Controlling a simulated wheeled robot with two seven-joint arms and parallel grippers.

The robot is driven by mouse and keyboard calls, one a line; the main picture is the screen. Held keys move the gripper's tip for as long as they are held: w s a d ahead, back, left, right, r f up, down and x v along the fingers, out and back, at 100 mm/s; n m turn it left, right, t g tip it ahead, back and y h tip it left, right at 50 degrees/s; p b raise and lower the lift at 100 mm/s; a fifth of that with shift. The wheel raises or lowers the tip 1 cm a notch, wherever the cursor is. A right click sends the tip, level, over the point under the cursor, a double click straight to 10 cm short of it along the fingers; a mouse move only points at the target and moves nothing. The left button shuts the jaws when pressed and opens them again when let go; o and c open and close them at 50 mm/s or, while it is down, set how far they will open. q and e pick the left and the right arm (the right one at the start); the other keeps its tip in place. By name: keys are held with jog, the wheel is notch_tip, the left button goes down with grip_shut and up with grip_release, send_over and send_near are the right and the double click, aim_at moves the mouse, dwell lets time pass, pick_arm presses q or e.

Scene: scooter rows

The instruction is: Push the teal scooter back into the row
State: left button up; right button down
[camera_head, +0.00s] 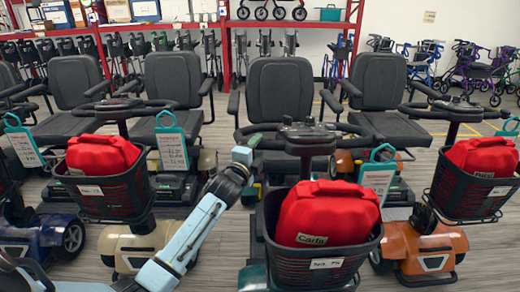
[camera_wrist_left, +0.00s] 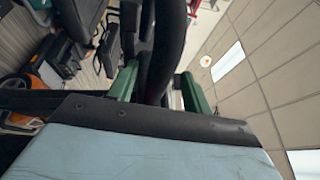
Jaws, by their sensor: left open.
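The teal scooter (camera_head: 252,278) stands at the front centre, its front nearer to me than those of its neighbours. A red bag labelled "Carla" (camera_head: 325,212) sits in its black basket (camera_head: 310,262). Its black handlebar (camera_head: 310,137) rises behind the basket. My left gripper (camera_head: 246,150) is at the left end of this handlebar. In the left wrist view, the green fingers of the left gripper (camera_wrist_left: 160,82) are apart, with a black bar (camera_wrist_left: 168,40) running between them. Whether they touch it cannot be told. My right gripper does not show.
A cream scooter (camera_head: 130,243) stands to the left and an orange scooter (camera_head: 425,250) to the right, both with red bags in baskets. A blue scooter (camera_head: 40,235) is at far left. Grey seats, red shelving (camera_head: 228,50) and walkers (camera_head: 480,65) stand behind.

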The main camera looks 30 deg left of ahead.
pick_arm(q)
jog(key=shift+w+a+r+b, duration=0.1)
jog(key=shift+w+b, duration=0.05)
jog(key=shift+w, duration=0.5)
jog(key=shift+w+a+b, duration=0.1)
jog(key=shift+w+b, duration=0.05)
jog(key=shift+w, duration=0.5)
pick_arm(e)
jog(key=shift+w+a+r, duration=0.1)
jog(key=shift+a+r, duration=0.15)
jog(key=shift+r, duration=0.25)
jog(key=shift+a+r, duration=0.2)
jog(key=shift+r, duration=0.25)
pick_arm(q)
grip_shut()
